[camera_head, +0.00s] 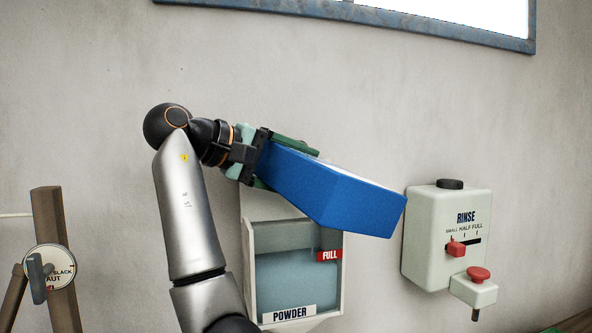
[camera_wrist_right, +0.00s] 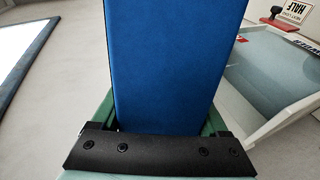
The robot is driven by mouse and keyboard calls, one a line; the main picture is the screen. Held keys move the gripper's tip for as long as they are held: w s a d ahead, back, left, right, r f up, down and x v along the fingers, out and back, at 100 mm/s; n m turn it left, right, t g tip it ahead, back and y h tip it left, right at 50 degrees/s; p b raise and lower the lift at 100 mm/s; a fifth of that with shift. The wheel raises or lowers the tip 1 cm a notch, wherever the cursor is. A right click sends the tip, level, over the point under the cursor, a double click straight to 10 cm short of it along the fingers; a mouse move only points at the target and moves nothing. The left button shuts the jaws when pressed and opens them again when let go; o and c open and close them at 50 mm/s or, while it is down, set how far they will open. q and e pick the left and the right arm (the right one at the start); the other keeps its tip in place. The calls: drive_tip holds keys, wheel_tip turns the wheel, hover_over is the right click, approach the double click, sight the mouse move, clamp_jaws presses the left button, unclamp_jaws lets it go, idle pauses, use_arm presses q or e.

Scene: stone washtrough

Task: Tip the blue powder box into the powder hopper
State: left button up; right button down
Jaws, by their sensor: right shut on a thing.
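The blue powder box (camera_head: 335,195) is held in the air above the powder hopper (camera_head: 247,290), tilted with its far end lower and to the right. A pale strip, perhaps powder or the box's open top, shows along its upper edge. My right gripper (camera_head: 275,163) is shut on the box's left end. In the right wrist view the box (camera_wrist_right: 175,65) stands between the green fingers (camera_wrist_right: 160,125). The hopper has a pale frame, a POWDER label and a red FULL tag; its glassy front looks blue-grey inside, and it also shows in the right wrist view (camera_wrist_right: 270,80). The box covers the hopper's top right corner. My left gripper is out of view.
A pale green RINSE dispenser (camera_head: 447,235) with red slider and red button is on the wall, close right of the box's end. A wooden post (camera_head: 55,250) with a round dial (camera_head: 49,272) stands at left. A blue-framed window (camera_head: 400,20) is above.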

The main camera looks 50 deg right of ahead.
drive_tip(key=shift+f, duration=0.15)
idle(0.5)
drive_tip(key=shift+w+f+n, duration=0.1)
drive_tip(key=shift+f+n, duration=0.3)
drive_tip(key=shift+f, duration=0.2)
drive_tip(key=shift+f+g, duration=0.2)
drive_tip(key=shift+g, duration=0.1)
idle(1.0)
drive_tip(key=shift+w+d+f+n, duration=0.1)
drive_tip(key=shift+w+f+n, duration=0.05)
drive_tip(key=shift+f+n, duration=0.25)
